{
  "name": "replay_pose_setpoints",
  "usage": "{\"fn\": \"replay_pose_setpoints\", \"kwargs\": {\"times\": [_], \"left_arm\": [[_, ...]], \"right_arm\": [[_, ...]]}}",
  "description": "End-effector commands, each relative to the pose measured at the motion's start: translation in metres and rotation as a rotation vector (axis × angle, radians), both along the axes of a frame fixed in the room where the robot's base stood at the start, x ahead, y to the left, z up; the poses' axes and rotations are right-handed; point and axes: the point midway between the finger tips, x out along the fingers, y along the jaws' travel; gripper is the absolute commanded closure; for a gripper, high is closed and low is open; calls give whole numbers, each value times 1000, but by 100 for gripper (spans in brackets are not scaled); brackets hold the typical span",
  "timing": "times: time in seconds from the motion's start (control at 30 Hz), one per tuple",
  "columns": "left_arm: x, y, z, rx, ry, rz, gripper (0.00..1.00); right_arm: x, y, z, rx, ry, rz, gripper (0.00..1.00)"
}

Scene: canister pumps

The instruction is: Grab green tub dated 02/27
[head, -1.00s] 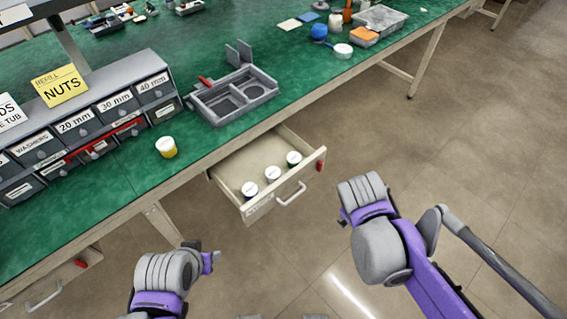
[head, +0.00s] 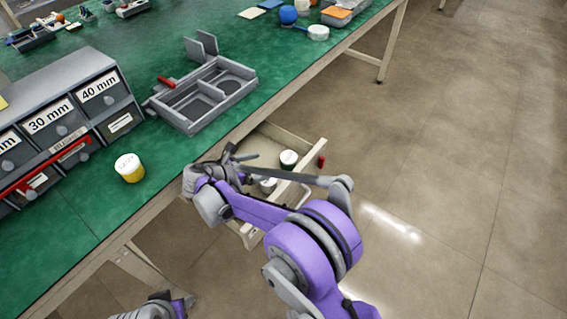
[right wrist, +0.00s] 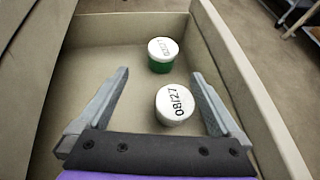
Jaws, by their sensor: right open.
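The green tub (head: 288,160) stands upright with a white lid at the far end of the open drawer (head: 306,178). It also shows in the right wrist view (right wrist: 161,65), where the writing on its lid is too small to read surely. A second white-lidded tub (right wrist: 176,104), marked 08/27, stands nearer in the drawer; its body colour is hidden. My right gripper (head: 232,158) is over the drawer, open and empty. In the right wrist view its fingers (right wrist: 160,74) spread either side of the tubs, with none gripped. My left gripper (head: 184,303) is at the bottom edge, its jaws unclear.
A yellow tub (head: 130,172) stands on the green bench (head: 95,207). A grey divided tray (head: 205,100) and a labelled drawer cabinet (head: 62,112) are on the bench. The drawer walls (right wrist: 245,85) rise close around the tubs. Open floor lies to the right.

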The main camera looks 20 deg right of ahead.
Motion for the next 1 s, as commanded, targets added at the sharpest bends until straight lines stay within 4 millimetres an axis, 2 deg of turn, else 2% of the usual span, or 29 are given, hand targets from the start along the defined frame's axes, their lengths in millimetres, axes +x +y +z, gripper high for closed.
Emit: {"fn": "replay_pose_setpoints", "kwargs": {"times": [0.1, 0.23, 0.53, 0.8, 1.0], "left_arm": [[1, 0, -6, 0, 2, 0, 50], [1, 0, -10, 0, 3, 0, 50], [2, 0, -15, 0, 4, 0, 50], [4, 0, -27, 0, 8, 0, 50], [4, 0, -27, 0, 8, 0, 50]], "right_arm": [[8, -20, -11, 0, 0, -4, 0], [16, -36, -20, 2, -1, -5, 0], [24, -52, -28, 3, -1, -4, 0], [38, -85, -44, 4, -1, -5, 0], [40, -88, -45, 4, -2, -1, 0]]}}
